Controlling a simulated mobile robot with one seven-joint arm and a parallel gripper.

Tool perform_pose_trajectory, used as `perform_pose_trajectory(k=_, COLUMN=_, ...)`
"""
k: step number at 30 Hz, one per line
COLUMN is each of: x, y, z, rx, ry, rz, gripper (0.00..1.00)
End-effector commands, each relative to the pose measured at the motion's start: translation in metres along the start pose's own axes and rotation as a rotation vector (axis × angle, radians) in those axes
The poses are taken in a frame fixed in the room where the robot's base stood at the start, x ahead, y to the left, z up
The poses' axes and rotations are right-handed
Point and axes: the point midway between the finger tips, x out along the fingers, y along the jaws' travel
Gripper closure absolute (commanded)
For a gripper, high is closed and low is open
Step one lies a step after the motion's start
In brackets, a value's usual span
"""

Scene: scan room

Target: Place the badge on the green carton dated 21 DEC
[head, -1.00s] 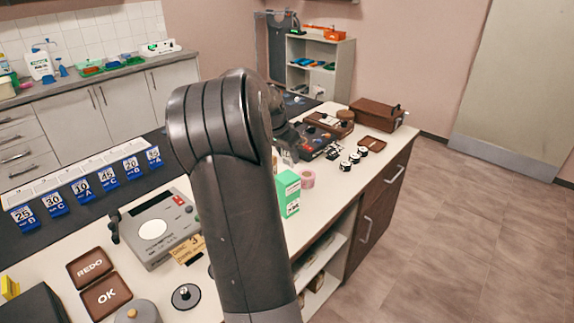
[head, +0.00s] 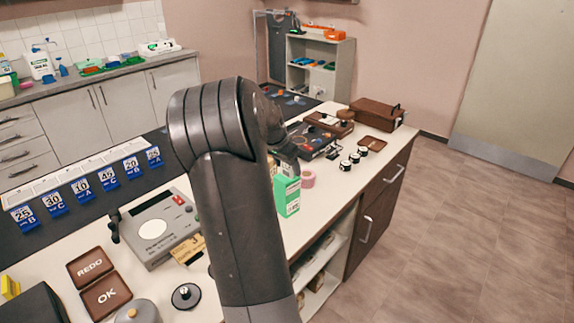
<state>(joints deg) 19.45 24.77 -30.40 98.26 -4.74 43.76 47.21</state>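A green carton (head: 289,197) with a white label stands on the white counter, just right of my arm. The date on it is too small to read, and my arm hides its left part. The dark end of my arm with my gripper (head: 287,166) is at the top of the carton, partly hidden behind my own arm link. I cannot tell whether it touches the carton, or whether the fingers are open or shut. I cannot make out the badge in this view.
A pink roll (head: 307,179) stands close behind the carton. Several small black-and-white round pieces (head: 354,158) lie farther back, near a brown case (head: 377,114). A grey device (head: 160,228), an OK tray (head: 106,296) and a REDO tray (head: 90,268) are left of my arm.

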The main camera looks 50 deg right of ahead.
Motion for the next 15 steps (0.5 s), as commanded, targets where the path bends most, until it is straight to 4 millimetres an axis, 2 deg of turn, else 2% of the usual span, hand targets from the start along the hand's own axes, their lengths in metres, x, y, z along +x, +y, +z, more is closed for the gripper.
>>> perform_pose_trajectory(k=9, x=-0.003, y=0.000, z=-0.002, rx=0.000, ry=0.001, rz=-0.001, gripper=0.37)
perform_pose_trajectory(k=11, x=-0.009, y=-0.001, z=-0.002, rx=-0.001, ry=0.002, rz=-0.003, gripper=0.37)
perform_pose_trajectory(k=15, x=-0.032, y=-0.001, z=-0.002, rx=-0.001, ry=0.003, rz=-0.006, gripper=0.37)
